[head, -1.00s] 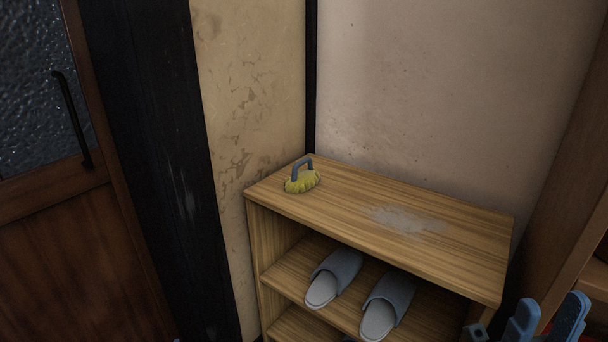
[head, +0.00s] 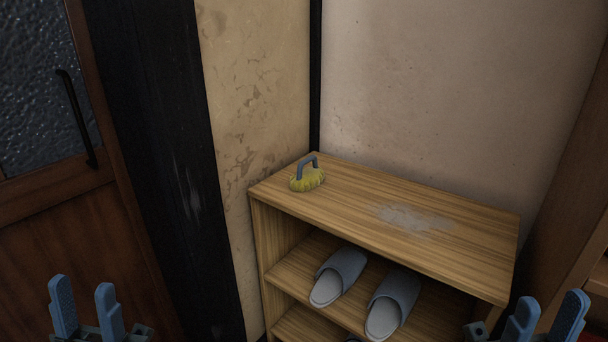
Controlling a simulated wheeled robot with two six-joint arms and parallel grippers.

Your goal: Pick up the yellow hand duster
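The yellow hand duster (head: 308,180) sits on the top of a wooden shelf (head: 450,262), near its left back corner. It has a yellow fluffy base and a blue-grey arched handle that stands up. My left gripper (head: 86,308) is at the bottom left of the head view, its two blue fingers apart with nothing between them. My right gripper (head: 545,318) is at the bottom right, also with its fingers apart and empty. Both grippers are well away from the duster, nearer to me.
A pale dusty patch (head: 412,219) lies on the shelf top. Grey slippers (head: 338,277) stand on the shelf level below. Walls close in behind and left of the shelf. A dark post (head: 160,150) and a wooden door (head: 60,240) are at the left.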

